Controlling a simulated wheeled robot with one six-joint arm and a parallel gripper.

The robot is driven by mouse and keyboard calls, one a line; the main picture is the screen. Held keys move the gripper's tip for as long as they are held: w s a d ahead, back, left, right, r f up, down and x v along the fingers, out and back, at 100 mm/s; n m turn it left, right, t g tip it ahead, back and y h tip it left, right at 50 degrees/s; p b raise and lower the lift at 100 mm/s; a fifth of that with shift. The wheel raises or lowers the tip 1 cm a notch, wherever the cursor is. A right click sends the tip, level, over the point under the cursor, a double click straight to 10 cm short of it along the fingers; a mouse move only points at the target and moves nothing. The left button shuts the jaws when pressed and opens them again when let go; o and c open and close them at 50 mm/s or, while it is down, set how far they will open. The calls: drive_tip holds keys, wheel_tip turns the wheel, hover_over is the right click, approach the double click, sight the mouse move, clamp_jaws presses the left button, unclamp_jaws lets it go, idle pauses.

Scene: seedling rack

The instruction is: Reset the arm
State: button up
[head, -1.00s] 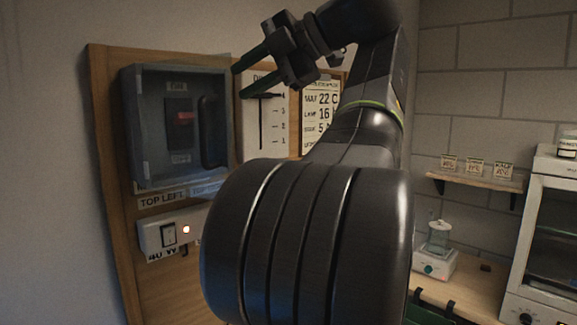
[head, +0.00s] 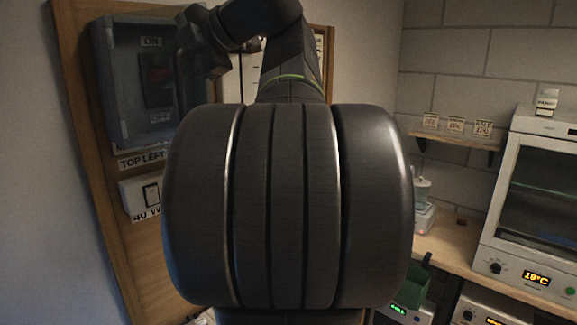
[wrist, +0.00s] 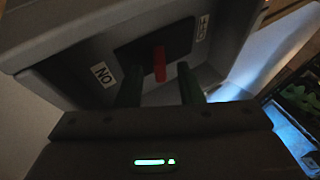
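The grey switch box (head: 108,85) hangs on the wooden board at the left in the head view, with ON above and OFF below a dark plate. In the head view my wrist is at the box's right side, and the fingertips cannot be made out.
A white switch panel (head: 141,200) sits below the box, partly behind my arm. At the right are a shelf (head: 455,139) with small cards, a white oven (head: 493,210) and a wooden counter (head: 440,247). My arm hides the middle of the head view.

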drive_tip(key=shift+w+a+f, duration=0.1)
drive_tip(key=shift+a+f, duration=0.05)
drive_tip(key=shift+a, duration=0.2)
drive_tip(key=v, duration=1.4)
drive_tip(key=w+a+f+n+t+y, duration=0.1)
drive_tip(key=w+a+f+t+y, duration=0.1)
drive_tip(key=a+f, duration=0.6)
drive_tip(key=shift+w+a+y+b, duration=0.3)
drive_tip(key=shift+w+a+y, duration=0.25)
drive_tip(key=shift+a+y, duration=0.85)
drive_tip(key=shift+a+h, duration=0.4)
